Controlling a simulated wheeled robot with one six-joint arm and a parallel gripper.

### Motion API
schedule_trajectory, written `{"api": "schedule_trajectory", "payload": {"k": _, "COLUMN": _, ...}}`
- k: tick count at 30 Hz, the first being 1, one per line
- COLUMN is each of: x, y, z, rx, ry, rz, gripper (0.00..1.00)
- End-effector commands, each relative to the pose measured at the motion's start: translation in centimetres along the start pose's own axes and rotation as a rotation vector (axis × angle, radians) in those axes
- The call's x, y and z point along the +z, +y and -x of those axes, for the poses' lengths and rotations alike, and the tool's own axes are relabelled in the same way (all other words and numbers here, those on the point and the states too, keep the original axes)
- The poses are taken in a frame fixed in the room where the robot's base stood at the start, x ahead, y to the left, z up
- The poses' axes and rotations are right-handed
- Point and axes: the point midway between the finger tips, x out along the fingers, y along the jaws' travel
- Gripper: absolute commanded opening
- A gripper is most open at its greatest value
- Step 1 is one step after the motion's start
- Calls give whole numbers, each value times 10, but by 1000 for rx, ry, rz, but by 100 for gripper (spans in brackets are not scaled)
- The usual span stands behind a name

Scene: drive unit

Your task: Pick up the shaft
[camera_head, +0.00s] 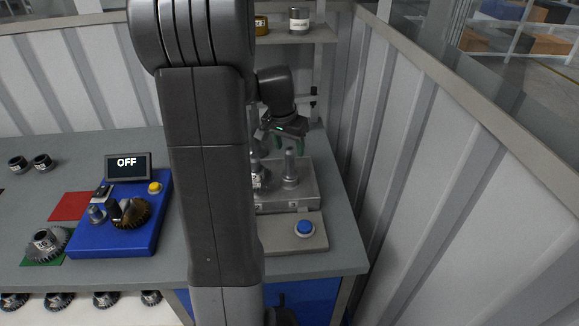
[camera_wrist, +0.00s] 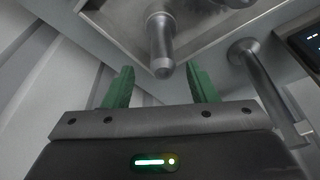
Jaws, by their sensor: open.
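A grey metal shaft (camera_head: 290,170) stands upright on a metal tray (camera_head: 300,199) at the right of the bench. In the wrist view the shaft (camera_wrist: 161,40) lies ahead of my gripper, with its rounded end in line with the gap between the fingers. My gripper (camera_head: 286,144) is open and empty, above and close to the shaft. Its green fingers (camera_wrist: 160,76) are spread wide in the wrist view, and the shaft appears apart from both. My arm hides the left part of the tray.
A blue button (camera_head: 305,228) is in front of the tray. A corrugated wall (camera_head: 420,150) rises close on the right. A blue fixture (camera_head: 118,240) with a gear and an "OFF" display (camera_head: 128,166) stands left. A shelf (camera_head: 300,36) holds containers behind. A metal post (camera_wrist: 245,50) stands right of the shaft in the wrist view.

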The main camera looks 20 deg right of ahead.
Motion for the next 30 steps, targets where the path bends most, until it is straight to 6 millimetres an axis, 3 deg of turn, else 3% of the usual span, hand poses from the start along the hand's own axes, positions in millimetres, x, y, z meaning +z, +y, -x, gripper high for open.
{"api": "schedule_trajectory", "payload": {"k": 21, "x": 4, "y": -4, "z": -72, "rx": 0, "ry": 0, "rz": 1, "gripper": 52}}
{"api": "schedule_trajectory", "payload": {"k": 30, "x": 4, "y": -4, "z": -76, "rx": -1, "ry": 1, "rz": 1, "gripper": 52}}
